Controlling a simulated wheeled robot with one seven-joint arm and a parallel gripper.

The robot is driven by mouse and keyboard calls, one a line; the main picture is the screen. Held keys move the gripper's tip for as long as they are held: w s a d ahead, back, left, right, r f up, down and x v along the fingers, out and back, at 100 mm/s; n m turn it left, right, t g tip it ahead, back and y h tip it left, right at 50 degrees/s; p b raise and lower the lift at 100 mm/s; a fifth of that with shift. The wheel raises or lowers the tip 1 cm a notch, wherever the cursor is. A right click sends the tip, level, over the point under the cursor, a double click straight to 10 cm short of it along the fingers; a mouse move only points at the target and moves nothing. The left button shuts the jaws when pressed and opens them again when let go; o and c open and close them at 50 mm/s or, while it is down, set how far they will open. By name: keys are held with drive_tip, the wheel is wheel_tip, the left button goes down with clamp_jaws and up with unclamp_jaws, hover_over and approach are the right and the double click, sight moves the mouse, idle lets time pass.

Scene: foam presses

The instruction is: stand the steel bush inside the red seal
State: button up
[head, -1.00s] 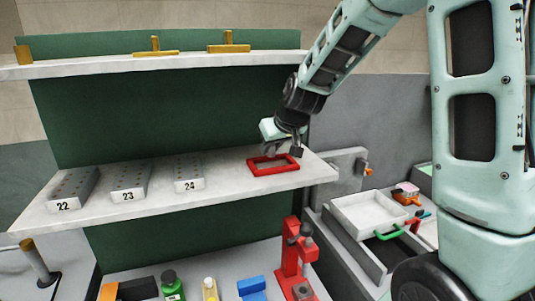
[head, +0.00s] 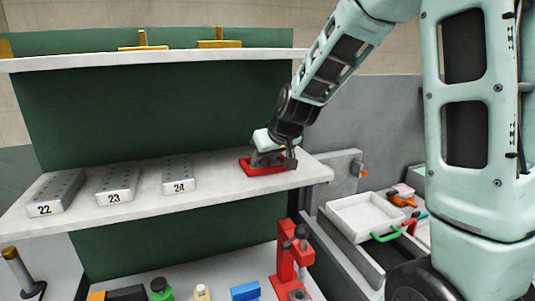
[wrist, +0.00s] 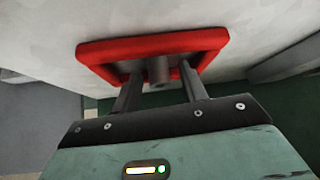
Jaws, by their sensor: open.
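The red seal (head: 254,172) is a rectangular red frame lying on the right end of the middle white shelf. In the wrist view the red seal (wrist: 150,45) spans the picture above my gripper. The steel bush (wrist: 158,69) is a short grey cylinder. It appears to stand upright inside the frame, though its base is hard to make out. My gripper (wrist: 160,82) is open, with one finger on each side of the bush and a visible gap to both. In the head view my gripper (head: 268,160) is low over the seal and hides the bush.
Grey numbered blocks (head: 116,184) stand on the same shelf to the left. An upper shelf (head: 150,59) runs above. A red press (head: 287,255) stands below the shelf's right end. A white tray (head: 362,214) is at right. The shelf between block 24 and the seal is clear.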

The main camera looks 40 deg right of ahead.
drive_tip(key=shift+r, duration=0.25)
drive_tip(key=d+b+v, duration=0.1)
drive_tip(key=b+v, duration=0.3)
drive_tip(key=v, duration=0.8)
drive_tip(key=s+a+f+n+g+y, duration=0.1)
drive_tip(key=s+a+f+n, duration=0.2)
drive_tip(key=a, duration=0.4)
drive_tip(key=s+a+f+g+y, duration=0.1)
drive_tip(key=s+a+f+g, duration=0.1)
drive_tip(key=a+f, duration=0.3)
drive_tip(key=s+a+f+n+g, duration=0.1)
drive_tip(key=s+a+f+n, duration=0.15)
drive_tip(key=a, duration=0.55)
drive_tip(key=s+a+f+n+g, duration=0.1)
drive_tip(key=s+a+f+g, duration=0.1)
drive_tip(key=s, duration=0.6)
drive_tip(key=s+a+f+n+g, duration=0.1)
drive_tip(key=s+a+f+n, duration=0.1)
drive_tip(key=s+a+f, duration=0.2)
drive_tip(key=s+f, duration=0.2)
drive_tip(key=s, duration=0.1)
drive_tip(key=shift+s+a+g+h, duration=0.4)
